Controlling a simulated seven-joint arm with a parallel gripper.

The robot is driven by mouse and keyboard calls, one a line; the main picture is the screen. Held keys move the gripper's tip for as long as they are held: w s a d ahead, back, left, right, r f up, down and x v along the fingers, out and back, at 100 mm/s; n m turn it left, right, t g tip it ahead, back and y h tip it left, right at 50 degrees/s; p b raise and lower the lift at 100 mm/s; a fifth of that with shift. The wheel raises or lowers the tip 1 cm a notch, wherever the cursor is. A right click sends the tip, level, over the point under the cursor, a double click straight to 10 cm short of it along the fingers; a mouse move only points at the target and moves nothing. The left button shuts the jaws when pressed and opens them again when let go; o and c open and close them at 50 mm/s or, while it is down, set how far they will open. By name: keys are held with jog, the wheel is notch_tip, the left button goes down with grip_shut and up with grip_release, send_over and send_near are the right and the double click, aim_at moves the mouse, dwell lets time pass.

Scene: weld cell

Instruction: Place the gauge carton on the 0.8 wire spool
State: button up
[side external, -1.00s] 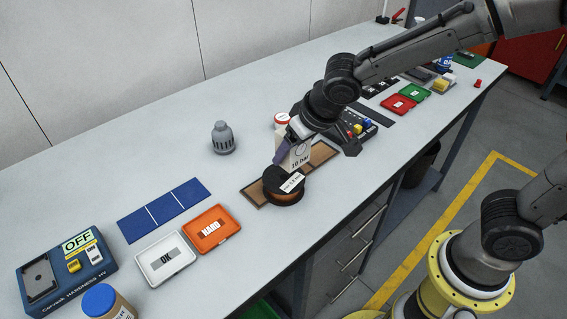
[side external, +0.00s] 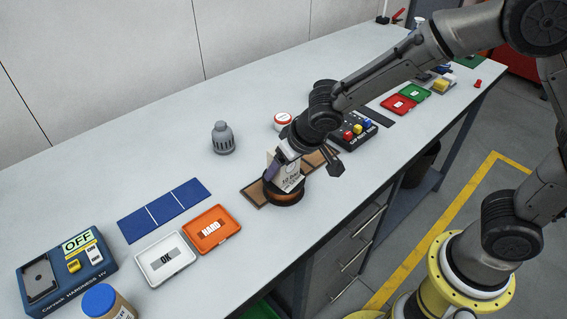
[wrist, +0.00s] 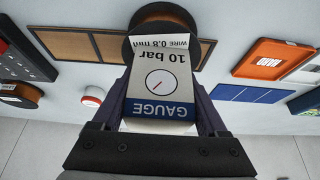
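The gauge carton (wrist: 160,85) is a white box with a dial print, "10 bar" and a blue GAUGE band. My gripper (wrist: 165,110) is shut on it, one finger on each side, in the wrist view. In the side external view the carton (side external: 289,177) is tilted over the wire spool (side external: 286,198). The spool is dark with copper-coloured wire and stands on a brown wooden tray (side external: 254,194). In the wrist view the spool (wrist: 140,22) lies behind the carton's far end, its "wire 0.8" label partly covered. I cannot tell whether carton and spool touch.
An orange HARD tray (side external: 212,229), a white OK tray (side external: 166,258) and a blue mat (side external: 164,209) lie to the left. A grey ribbed part (side external: 223,138) stands behind. A red-and-white round item (side external: 282,120) and a button box (side external: 354,130) are behind my gripper.

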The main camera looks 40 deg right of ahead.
jog(key=o, duration=0.3)
jog(key=shift+r, duration=0.15)
jog(key=v, duration=1.2)
jog(key=s+d+r, duration=0.1)
jog(key=s+d, duration=0.3)
jog(key=s, duration=0.2)
jog(key=s+d+r, duration=0.1)
jog(key=s+d, duration=0.3)
jog(key=s, duration=0.2)
jog(key=s+d+r, duration=0.1)
jog(key=s+d, duration=0.4)
jog(key=s, duration=0.2)
jog(key=shift+s+r, duration=0.15)
jog(key=shift+r, duration=0.2)
